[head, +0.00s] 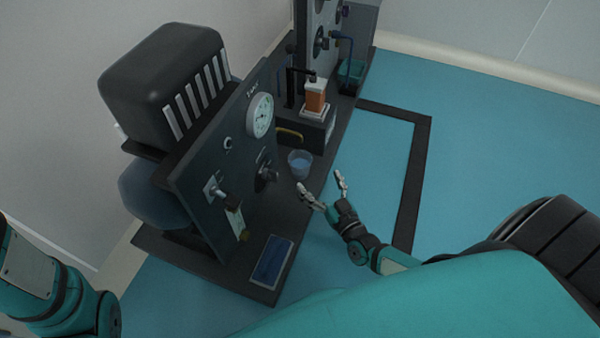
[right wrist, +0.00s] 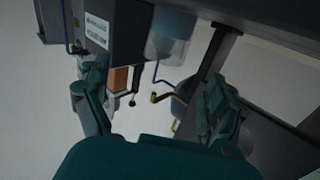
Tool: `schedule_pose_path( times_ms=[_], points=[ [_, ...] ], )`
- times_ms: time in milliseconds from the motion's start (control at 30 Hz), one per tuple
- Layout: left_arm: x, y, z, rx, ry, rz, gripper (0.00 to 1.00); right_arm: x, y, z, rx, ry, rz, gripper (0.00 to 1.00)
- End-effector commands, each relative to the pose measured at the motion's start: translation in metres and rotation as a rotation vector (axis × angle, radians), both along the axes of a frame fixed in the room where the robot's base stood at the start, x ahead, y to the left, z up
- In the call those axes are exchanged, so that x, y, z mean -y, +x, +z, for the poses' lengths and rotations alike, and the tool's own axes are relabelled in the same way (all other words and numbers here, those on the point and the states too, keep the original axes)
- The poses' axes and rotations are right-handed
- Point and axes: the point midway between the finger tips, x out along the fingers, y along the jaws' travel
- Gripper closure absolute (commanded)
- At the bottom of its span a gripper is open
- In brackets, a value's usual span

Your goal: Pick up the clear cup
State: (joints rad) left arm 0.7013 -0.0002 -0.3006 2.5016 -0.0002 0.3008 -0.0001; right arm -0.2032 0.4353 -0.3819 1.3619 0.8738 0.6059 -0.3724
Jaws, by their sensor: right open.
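The clear cup (head: 299,164) stands on the dark bench top, beside the black instrument panel, and looks bluish and see-through. In the right wrist view the cup (right wrist: 168,46) shows as a pale translucent shape above the middle, between and beyond the fingers. My right gripper (head: 321,185) is open and empty, just to the lower right of the cup in the head view, with its fingers pointing toward it. I see no contact between the fingers and the cup. Part of my left arm shows at the lower left, but its gripper is out of the picture.
The black panel (head: 215,165) with a round gauge (head: 260,115) and knobs rises left of the cup. A small stand with an orange block (head: 315,97) is behind it. A blue pad (head: 271,261) lies at the bench's front end. Open floor lies to the right.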

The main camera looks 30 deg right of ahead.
Motion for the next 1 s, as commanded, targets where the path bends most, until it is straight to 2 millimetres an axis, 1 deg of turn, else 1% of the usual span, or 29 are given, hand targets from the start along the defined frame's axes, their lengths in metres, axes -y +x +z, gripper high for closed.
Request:
schedule_pose_path(
  times_ms=[33, 100, 200, 367, 433, 600, 733, 867, 1000],
  points=[
    [0.000, 0.000, -0.013, 0.000, 0.000, 0.000, 0.69, 0.000, 0.013, -0.005, 0.006, 0.000, 0.001, 0.07],
    [0.000, 0.000, -0.020, 0.000, 0.000, 0.000, 0.69, -0.001, 0.026, -0.004, 0.005, 0.000, 0.001, 0.07],
    [0.000, 0.000, -0.027, 0.000, 0.000, 0.000, 0.69, -0.001, 0.039, -0.004, 0.002, 0.000, 0.001, 0.07],
    [0.000, 0.000, -0.030, 0.000, 0.001, 0.000, 0.69, -0.001, 0.049, -0.002, 0.000, 0.000, 0.001, 0.07],
    [0.000, 0.000, -0.035, 0.000, 0.001, 0.000, 0.69, -0.002, 0.053, -0.003, 0.001, 0.001, 0.001, 0.07],
    [0.000, 0.000, -0.057, 0.000, 0.001, 0.000, 0.69, -0.007, 0.073, -0.011, 0.004, 0.003, 0.000, 0.07],
    [0.000, 0.001, -0.070, -0.002, 0.000, 0.000, 0.69, -0.009, 0.090, -0.011, 0.004, 0.001, 0.000, 0.07],
    [0.000, 0.001, -0.074, -0.004, 0.001, 0.001, 0.69, -0.010, 0.100, -0.009, 0.001, 0.000, 0.001, 0.07],
    [0.000, 0.002, -0.073, -0.005, 0.001, 0.001, 0.69, -0.010, 0.101, -0.007, 0.000, 0.000, 0.000, 0.07]
  ],
)
